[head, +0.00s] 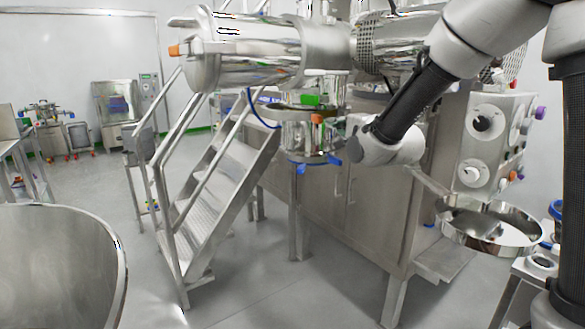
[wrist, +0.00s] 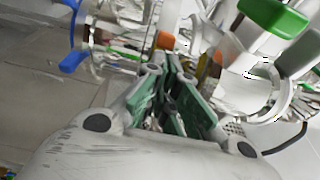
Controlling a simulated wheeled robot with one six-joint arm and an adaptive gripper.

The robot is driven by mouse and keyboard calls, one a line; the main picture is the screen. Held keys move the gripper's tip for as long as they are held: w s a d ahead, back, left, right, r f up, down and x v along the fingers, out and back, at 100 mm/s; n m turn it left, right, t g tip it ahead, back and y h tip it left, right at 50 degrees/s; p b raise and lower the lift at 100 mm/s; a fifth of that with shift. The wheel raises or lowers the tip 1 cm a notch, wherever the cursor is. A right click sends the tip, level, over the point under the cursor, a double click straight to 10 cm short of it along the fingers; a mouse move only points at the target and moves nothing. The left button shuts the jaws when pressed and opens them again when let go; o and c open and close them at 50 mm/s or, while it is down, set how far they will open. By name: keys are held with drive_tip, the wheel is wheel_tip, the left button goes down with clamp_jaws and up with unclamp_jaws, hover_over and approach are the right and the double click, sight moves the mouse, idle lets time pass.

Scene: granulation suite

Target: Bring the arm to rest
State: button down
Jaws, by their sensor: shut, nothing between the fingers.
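My arm (head: 420,95) reaches in from the top right of the head view, and its dark forearm slopes down to the left to a pale wrist. The wrist stands in front of the steel machine. In the wrist view my gripper (wrist: 172,68) has its green-padded fingers close together, with nothing seen between them. In the head view the fingers cannot be made out clearly. In the wrist view, a steel vessel (wrist: 112,38) with blue clamps is near the fingertips on the left; I cannot tell whether they touch.
Steel stairs (head: 215,190) stand left of the machine cabinet (head: 330,200). A round steel pan (head: 490,232) juts out at the right, below a panel with dials (head: 484,125). A large steel bowl (head: 60,265) fills the lower left. Open floor (head: 270,290) lies in front.

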drive_tip(key=shift+s+d, duration=0.2)
drive_tip(key=shift+s, duration=0.2)
